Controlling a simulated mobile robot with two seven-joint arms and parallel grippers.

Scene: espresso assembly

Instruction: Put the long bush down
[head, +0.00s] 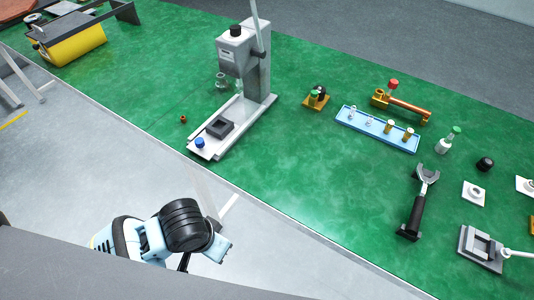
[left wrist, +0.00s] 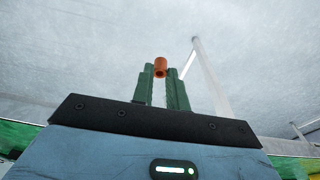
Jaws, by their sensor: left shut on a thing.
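The long bush (left wrist: 160,65) is a short copper-orange tube seen in the left wrist view. My left gripper (left wrist: 161,84) is shut on it, with the bush between the tips of its two green fingers. Its open end faces the camera. In the head view my left arm is at the lower left, off the table's front edge and over the grey floor. The bush cannot be made out there. My right gripper is not in view.
On the green table (head: 300,200) stands a grey press (head: 258,75), with a small copper ring (head: 183,118) left of its base. A blue tray (head: 345,121) holds several small parts. A black-handled portafilter (head: 414,215) lies at right. The table's front middle is clear.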

